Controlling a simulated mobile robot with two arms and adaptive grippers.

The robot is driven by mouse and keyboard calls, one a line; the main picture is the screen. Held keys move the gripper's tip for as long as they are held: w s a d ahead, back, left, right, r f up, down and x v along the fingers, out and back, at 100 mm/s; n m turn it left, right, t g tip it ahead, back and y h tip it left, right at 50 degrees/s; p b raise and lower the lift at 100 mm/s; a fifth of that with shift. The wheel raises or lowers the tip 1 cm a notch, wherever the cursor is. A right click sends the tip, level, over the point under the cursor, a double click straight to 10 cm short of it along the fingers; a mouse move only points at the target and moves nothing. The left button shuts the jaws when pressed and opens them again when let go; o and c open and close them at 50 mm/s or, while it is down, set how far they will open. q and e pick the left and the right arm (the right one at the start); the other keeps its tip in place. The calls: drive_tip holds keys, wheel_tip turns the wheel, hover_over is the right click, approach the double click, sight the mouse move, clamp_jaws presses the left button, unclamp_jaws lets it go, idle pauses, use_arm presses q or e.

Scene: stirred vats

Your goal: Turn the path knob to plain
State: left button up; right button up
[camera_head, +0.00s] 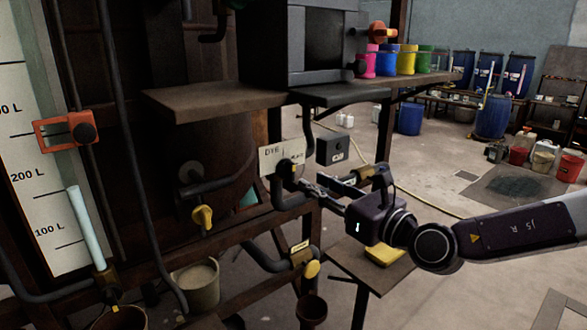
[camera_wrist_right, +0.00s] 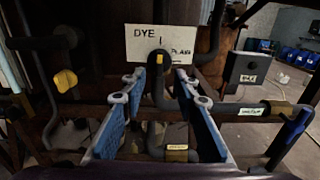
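A pale sign (camera_head: 283,155) lettered DYE and what looks like PLAIN is on the vat frame. It also shows in the right wrist view (camera_wrist_right: 142,44). The dark path knob (camera_wrist_right: 158,62) sits at the sign's lower edge, with its handle or the pipe behind hanging down; which is unclear. My right gripper (camera_head: 310,184) reaches in from the right, close in front of the knob. In the right wrist view my right gripper (camera_wrist_right: 163,84) has its blue-padded fingers apart, with the knob between or just beyond the tips. Contact is not visible. My left gripper is out of view.
A dark labelled box (camera_head: 332,148) is right of the sign. A yellow valve handle (camera_head: 203,217) is lower left, and a yellow-ended pipe valve (camera_head: 305,262) is below. Pipes crowd the front. Coloured containers (camera_head: 386,64) stand on the shelf. Open floor lies right.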

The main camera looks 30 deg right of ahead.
sight(294, 171)
drive_tip(key=w+p, duration=0.2)
drive_tip(key=w, duration=0.3)
drive_tip(key=shift+a+p, duration=0.2)
drive_tip(key=shift+p, duration=0.2)
drive_tip(key=shift+w+f+b, duration=0.1)
drive_tip(key=shift+w+b, duration=0.1)
drive_tip(key=shift+b, duration=0.1)
drive_tip(key=shift+w+a+b, duration=0.1)
drive_tip(key=shift+w+b, duration=0.3)
drive_tip(key=shift+w, duration=0.6)
drive_tip(key=shift+r, duration=0.2)
clamp_jaws()
